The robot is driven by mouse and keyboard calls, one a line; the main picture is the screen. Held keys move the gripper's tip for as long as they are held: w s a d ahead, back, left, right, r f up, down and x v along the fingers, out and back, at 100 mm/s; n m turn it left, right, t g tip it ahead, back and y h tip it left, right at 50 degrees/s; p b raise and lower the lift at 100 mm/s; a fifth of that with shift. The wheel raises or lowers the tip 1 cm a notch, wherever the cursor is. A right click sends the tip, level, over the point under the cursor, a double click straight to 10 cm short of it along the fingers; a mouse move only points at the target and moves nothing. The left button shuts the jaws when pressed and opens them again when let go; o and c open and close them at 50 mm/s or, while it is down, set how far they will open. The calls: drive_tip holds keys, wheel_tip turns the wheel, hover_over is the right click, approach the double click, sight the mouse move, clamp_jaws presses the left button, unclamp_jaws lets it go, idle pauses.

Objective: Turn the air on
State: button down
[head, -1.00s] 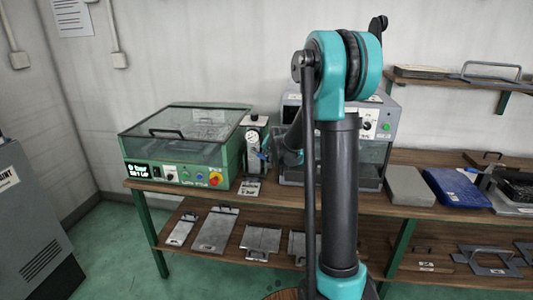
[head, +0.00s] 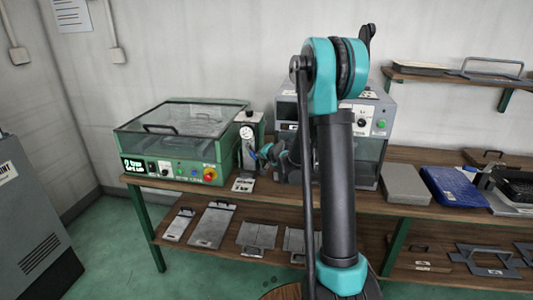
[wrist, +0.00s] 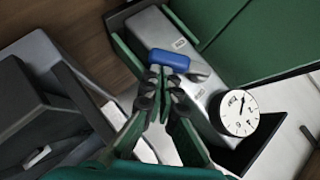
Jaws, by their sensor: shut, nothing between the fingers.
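The air unit (head: 250,122) is a narrow grey box with a round white gauge (head: 247,132), standing on the bench between two machines. In the wrist view its labelled grey body (wrist: 172,42) lies diagonally, with the gauge (wrist: 238,113) at lower right. A blue valve handle (wrist: 168,60) sits across the body just beyond my fingertips. My gripper (wrist: 165,76) is shut and empty, its tips at the blue handle; I cannot tell whether they touch. In the head view my gripper (head: 268,152) is in front of the unit's right side. The gauge reading is too small to read surely.
The green machine (head: 180,172) with a clear lid, lit display and red knob is close on the left. The grey machine (head: 370,150) stands close on the right, partly behind my arm. Flat plates lie on the shelf below. A blue panel (head: 452,187) lies farther right.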

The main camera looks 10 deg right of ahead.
drive_tip(key=shift+w+a+f, duration=0.1)
drive_tip(key=shift+a+f, duration=0.1)
drive_tip(key=shift+f, duration=0.25)
drive_tip(key=shift+w+a+f, duration=0.1)
drive_tip(key=shift+a+f, duration=0.05)
drive_tip(key=shift+f, duration=0.3)
drive_tip(key=shift+a+f, duration=0.1)
